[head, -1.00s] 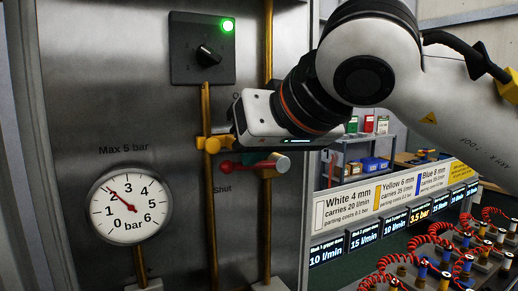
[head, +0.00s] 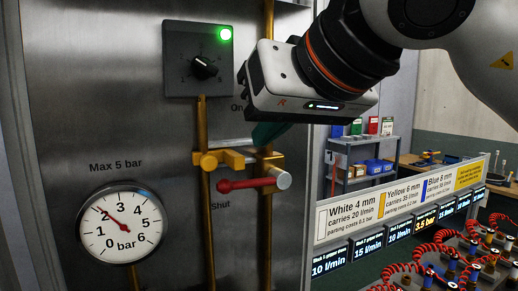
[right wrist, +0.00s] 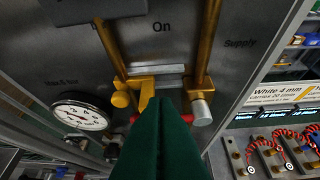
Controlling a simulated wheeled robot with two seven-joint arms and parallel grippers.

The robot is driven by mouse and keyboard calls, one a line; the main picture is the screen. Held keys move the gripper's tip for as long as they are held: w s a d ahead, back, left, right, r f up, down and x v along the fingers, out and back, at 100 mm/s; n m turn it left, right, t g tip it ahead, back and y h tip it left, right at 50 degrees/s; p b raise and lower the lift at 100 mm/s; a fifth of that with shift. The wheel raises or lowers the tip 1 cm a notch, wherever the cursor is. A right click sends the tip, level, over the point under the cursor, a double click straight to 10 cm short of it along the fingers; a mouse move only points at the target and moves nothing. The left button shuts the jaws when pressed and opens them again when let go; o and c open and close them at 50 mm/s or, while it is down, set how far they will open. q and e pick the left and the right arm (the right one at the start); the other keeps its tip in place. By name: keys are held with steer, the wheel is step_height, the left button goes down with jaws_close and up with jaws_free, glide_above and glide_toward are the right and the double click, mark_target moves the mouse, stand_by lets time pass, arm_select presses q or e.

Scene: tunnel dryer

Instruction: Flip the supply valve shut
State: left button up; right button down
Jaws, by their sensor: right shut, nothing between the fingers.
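The supply valve's red lever (head: 246,184) lies roughly level on its silver hub (head: 283,180), its tip pointing left. The "On" label is above it and the "Shut" label (head: 220,205) below it. In the right wrist view the lever (right wrist: 187,118) shows only in part behind my fingers. My right gripper (head: 266,134) has green fingers, is shut and empty, and is above the lever, apart from it in the head view. Its fingers (right wrist: 160,108) fill the middle of the wrist view. My left gripper is not in view.
A yellow bracket (head: 222,158) and brass pipes surround the valve. A round gauge (head: 123,224) reads about 2 bar. A black dial panel (head: 200,60) with a lit green lamp is above. Right are a sign board (head: 390,196) and red coiled hoses (head: 410,272).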

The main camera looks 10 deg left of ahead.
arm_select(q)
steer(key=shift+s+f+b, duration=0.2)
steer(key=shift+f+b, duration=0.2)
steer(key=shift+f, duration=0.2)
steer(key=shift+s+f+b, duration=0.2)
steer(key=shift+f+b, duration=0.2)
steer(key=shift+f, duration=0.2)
arm_select(e)
steer(key=v, duration=0.8)
steer(key=shift+s+a+f, duration=0.2)
steer(key=shift+s, duration=0.15)
steer(key=shift+a, duration=0.1)
